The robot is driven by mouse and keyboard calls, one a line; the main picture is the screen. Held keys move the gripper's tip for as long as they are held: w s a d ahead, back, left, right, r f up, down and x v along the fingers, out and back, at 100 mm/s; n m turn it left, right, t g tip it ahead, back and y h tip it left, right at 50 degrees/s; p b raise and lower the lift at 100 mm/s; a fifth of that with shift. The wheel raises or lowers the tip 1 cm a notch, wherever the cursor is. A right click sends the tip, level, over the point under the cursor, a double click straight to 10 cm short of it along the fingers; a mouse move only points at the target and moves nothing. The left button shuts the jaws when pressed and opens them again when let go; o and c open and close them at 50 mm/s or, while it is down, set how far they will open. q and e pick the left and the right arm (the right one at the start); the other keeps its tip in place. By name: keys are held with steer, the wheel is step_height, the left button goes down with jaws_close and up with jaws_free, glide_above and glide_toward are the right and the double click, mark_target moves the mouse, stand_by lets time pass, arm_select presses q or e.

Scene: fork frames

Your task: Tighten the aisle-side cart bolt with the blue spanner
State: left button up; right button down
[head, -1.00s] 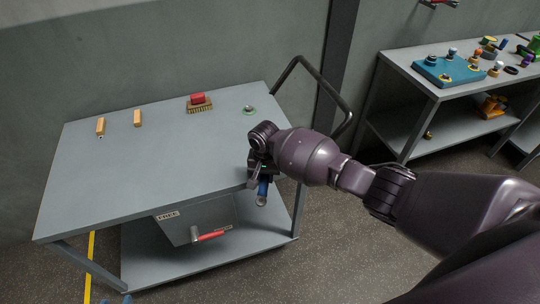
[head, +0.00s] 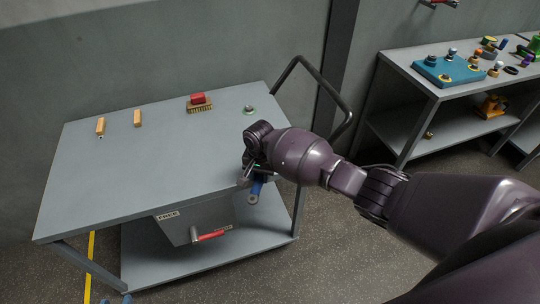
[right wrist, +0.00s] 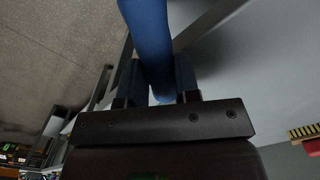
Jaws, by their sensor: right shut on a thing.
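My right gripper (head: 251,176) is shut on the blue spanner (head: 256,188) at the front right edge of the grey cart (head: 150,190). In the right wrist view the spanner's blue handle (right wrist: 147,35) runs between the two fingers (right wrist: 156,82). In the head view the spanner's lower end hangs just past the tabletop edge. A small green-ringed round piece (head: 249,111) sits on the cart top near the back right corner; I cannot tell if it is a bolt. No bolt shows clearly at the spanner; my gripper and arm hide part of that corner. My left gripper is not in view.
A red and tan brush (head: 199,104) and two wooden pieces (head: 101,127) lie on the cart top. A red lever (head: 208,236) sticks out below it. The cart's dark handle (head: 335,90) rises at right. A bench (head: 400,70) with a blue block (head: 447,71) stands beyond.

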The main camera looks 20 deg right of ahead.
steer(key=shift+d, duration=0.15)
steer(key=shift+s+d+n, duration=0.3)
steer(key=shift+d+n, duration=0.15)
steer(key=shift+n, duration=0.25)
steer(key=c, duration=1.4)
jaws_free()
steer(key=shift+c, duration=0.2)
jaws_close()
steer(key=shift+s+d+p, duration=0.1)
steer(key=shift+p, duration=0.35)
steer(key=shift+p, duration=0.4)
steer(key=shift+r+p, duration=0.35)
steer(key=shift+p, duration=0.3)
steer(key=shift+p, duration=0.45)
steer(key=shift+r, duration=2.3)
